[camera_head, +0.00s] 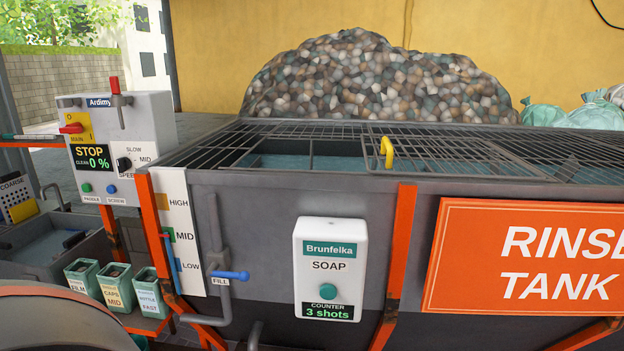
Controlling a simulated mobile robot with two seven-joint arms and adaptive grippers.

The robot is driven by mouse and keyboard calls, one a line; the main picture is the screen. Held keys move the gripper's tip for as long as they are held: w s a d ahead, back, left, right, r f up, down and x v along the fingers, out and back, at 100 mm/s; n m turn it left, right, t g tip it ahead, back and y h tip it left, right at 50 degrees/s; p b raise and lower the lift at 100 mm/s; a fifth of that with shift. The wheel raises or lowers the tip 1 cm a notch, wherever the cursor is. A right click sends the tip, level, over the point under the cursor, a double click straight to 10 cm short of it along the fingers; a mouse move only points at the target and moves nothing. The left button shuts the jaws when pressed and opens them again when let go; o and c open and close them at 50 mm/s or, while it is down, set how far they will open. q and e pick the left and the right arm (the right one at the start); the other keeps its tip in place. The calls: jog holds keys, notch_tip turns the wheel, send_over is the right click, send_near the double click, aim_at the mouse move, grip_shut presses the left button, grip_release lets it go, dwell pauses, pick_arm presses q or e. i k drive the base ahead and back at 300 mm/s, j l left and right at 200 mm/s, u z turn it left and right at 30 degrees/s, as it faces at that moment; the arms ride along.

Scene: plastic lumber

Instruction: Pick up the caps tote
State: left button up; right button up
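A small green open bin labelled "CAPS MID" (115,289) stands at the lower left, between a bin labelled "FILM" (83,276) and one labelled "BOTTLE FAST" (150,296). It looks upright with dark contents inside. I cannot tell whether this bin is the caps tote; no other thing marked caps shows. Neither of my grippers is in view.
A large grey rinse tank (260,215) with a grated top fills the middle and right. A control box (120,145) reads STOP, 0 %. A soap dispenser (330,268) and a blue-handled fill valve (230,275) stick out from the tank's front.

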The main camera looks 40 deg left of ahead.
aim_at(115, 280)
jog(key=u, duration=2.45)
jog(key=i+j, duration=0.1)
jog(key=i, duration=0.25)
jog(key=i+z, duration=0.1)
jog(key=i, duration=0.25)
